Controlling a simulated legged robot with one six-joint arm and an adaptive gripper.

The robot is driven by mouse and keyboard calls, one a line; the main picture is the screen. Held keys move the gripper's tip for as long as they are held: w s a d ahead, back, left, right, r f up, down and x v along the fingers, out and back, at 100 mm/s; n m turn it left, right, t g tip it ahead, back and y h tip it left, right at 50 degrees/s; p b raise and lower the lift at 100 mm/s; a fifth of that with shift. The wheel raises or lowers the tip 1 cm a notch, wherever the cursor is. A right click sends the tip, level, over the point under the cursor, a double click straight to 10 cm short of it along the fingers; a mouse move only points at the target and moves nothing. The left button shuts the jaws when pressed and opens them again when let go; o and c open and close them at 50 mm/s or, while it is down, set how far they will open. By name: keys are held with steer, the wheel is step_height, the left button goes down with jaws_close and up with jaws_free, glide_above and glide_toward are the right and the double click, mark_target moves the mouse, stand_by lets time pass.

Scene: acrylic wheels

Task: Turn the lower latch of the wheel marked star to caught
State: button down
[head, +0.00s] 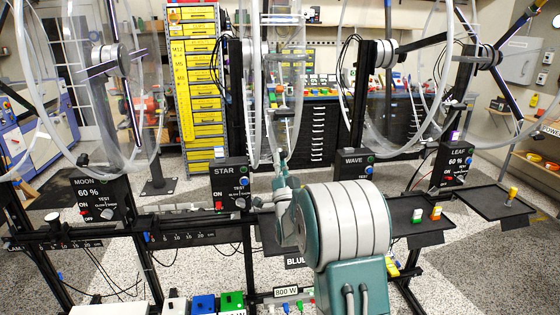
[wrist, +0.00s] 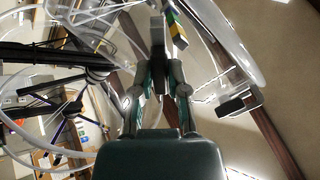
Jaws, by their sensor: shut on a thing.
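The wheel marked star (head: 268,70) is a clear acrylic wheel on a black post, seen nearly edge-on in the head view. Its control box (head: 229,186) reads STAR and TEST. My gripper (head: 283,158) is raised at the lower part of this wheel, partly hidden behind my arm. In the wrist view my gripper (wrist: 158,82) is shut on a dark grey upright bar (wrist: 157,45), which appears to be the lower latch. Whether the latch is caught cannot be told from these views. A yellow and green block (wrist: 177,32) is beside the bar.
The moon wheel (head: 150,90) stands at left, the wave wheel (head: 400,130) and leaf control box (head: 456,165) at right. Small trays (head: 490,208) and a black rail (head: 185,240) run along the front. A grey bracket (wrist: 238,103) is right of my gripper.

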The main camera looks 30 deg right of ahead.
steer(key=shift+a+r, duration=0.1)
steer(key=shift+r, duration=0.05)
steer(key=m, duration=0.4)
steer(key=shift+m, duration=0.4)
steer(key=m, duration=0.3)
steer(key=shift+r+m, duration=0.1)
steer(key=shift+m, duration=0.2)
steer(key=c, duration=1.1)
jaws_free()
steer(key=shift+m, duration=0.3)
steer(key=o, duration=0.6)
steer(key=shift+f, duration=0.2)
